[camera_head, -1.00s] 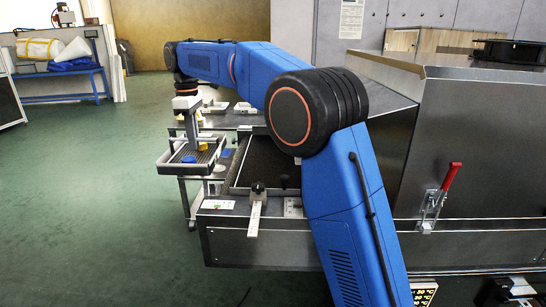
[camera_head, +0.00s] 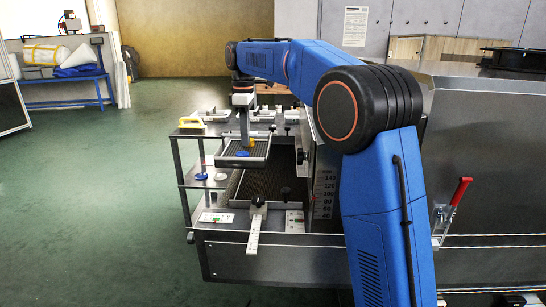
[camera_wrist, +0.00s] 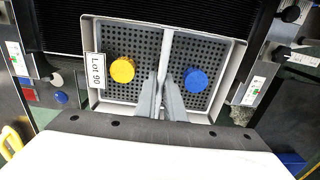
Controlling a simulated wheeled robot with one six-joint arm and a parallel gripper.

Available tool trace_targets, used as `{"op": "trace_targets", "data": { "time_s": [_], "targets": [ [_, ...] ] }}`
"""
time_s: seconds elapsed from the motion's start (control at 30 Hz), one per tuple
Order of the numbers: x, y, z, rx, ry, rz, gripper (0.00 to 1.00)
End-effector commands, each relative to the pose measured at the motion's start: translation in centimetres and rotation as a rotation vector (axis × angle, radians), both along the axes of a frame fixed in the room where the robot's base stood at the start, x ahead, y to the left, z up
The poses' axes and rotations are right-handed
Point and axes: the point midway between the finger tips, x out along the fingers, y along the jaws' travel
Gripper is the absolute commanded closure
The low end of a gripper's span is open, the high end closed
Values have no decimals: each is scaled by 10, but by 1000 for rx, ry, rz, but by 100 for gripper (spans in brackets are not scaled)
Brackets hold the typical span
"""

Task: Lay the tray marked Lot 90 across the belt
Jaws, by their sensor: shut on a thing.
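The tray marked Lot 90 (camera_head: 227,161) is grey with a perforated dark floor. In the wrist view the same tray (camera_wrist: 212,113) shows its label (camera_wrist: 98,70) on the left, a yellow disc (camera_wrist: 122,70) and a blue disc (camera_wrist: 196,80) either side of a middle bar. My gripper (camera_head: 244,143), also in the wrist view (camera_wrist: 170,85), is shut on that bar from above. The dark belt (camera_head: 270,188) runs below and beyond the tray; it also shows in the wrist view (camera_wrist: 180,12). The tray looks raised over the belt; the exact gap cannot be told.
A shelved cart (camera_head: 187,160) stands left of the belt with a yellow-handled item (camera_head: 190,121) on top. Upright metal housing with a scale (camera_head: 325,190) borders the belt's right. A ruler-like bar (camera_head: 254,232) and knob sit at the front edge. Open floor lies left.

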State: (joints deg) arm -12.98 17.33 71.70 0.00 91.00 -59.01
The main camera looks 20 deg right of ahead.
Motion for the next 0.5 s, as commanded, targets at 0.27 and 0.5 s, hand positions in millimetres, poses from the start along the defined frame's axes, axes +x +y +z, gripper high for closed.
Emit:
{"op": "trace_targets", "data": {
  "time_s": [0.27,0.5],
  "targets": [
    [-16,-50,1,1,-1,-2,100],
    [-25,-76,1,0,-2,-2,100]
  ]
}}
